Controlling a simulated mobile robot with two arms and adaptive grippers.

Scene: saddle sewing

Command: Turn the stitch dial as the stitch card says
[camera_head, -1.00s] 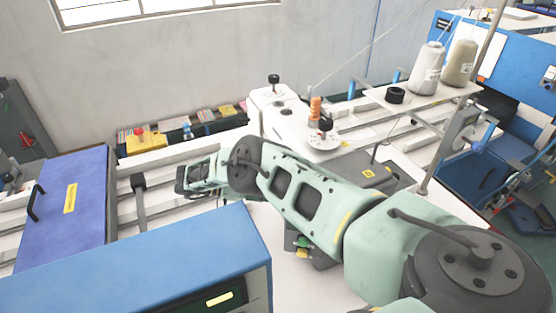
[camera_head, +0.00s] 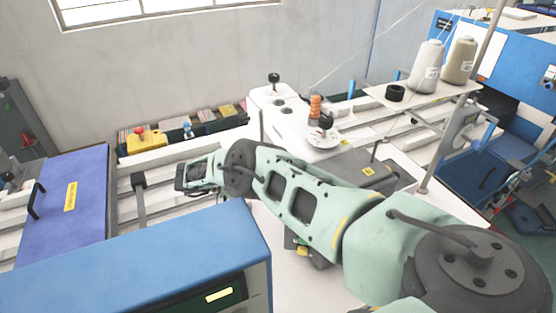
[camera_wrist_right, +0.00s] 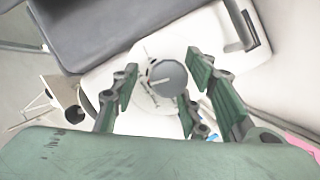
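I cannot make out a stitch card. My left gripper is not in view.
The white sewing machine (camera_head: 290,117) stands behind my right arm, with thread cones (camera_head: 427,66) on a stand to the right. A blue cabinet (camera_head: 150,265) fills the front left. A black tray (camera_head: 205,125) of coloured items lies by the wall.

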